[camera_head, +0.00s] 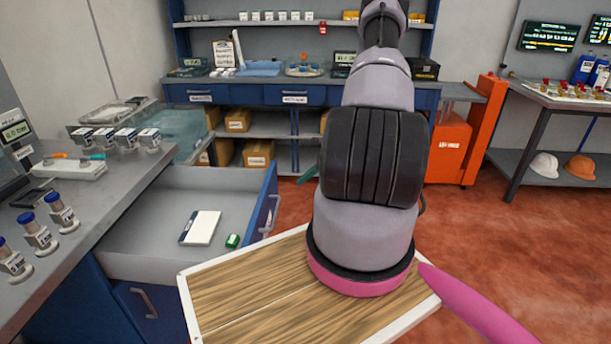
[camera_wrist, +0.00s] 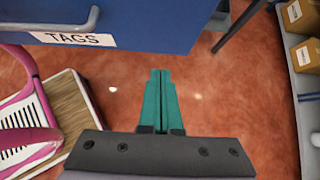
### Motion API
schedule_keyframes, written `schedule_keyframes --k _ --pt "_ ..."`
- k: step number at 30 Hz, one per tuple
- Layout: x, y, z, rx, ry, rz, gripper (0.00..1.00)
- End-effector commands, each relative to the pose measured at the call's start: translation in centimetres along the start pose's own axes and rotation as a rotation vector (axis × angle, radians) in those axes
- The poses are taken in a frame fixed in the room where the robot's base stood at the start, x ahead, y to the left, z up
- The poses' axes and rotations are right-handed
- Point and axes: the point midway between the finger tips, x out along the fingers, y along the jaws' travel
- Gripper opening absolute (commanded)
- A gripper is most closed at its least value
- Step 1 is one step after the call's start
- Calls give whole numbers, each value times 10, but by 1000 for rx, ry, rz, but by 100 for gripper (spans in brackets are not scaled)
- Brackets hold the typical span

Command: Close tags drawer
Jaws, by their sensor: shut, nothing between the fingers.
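The tags drawer (camera_head: 150,240) is pulled open from the left bench, with a white notepad and a small green item inside. Its blue front (camera_head: 262,205) faces right and has a metal handle. In the wrist view the drawer front (camera_wrist: 150,30) fills the upper left, with its TAGS label (camera_wrist: 73,39) and part of the handle (camera_wrist: 62,28). My gripper (camera_wrist: 161,76) has teal fingers held together and empty, just below the front's lower edge in that view. In the head view only a teal fingertip (camera_head: 307,174) shows, right of the drawer front; my arm hides the rest.
The left bench (camera_head: 110,200) carries several jars and a tray. A blue back bench (camera_head: 262,95) has shelves with cardboard boxes. An orange cabinet (camera_head: 450,150) stands at the right. Red floor (camera_head: 500,240) is free to the right of my arm.

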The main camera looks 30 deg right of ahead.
Motion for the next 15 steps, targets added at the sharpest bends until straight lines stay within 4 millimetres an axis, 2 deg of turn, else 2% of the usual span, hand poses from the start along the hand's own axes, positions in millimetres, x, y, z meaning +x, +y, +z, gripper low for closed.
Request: schedule_keyframes --k 3,7,15 --pt "29 2 0 0 -1 5 0" --pt "55 1 0 0 -1 3 0" --pt "79 0 25 -2 0 1 0"
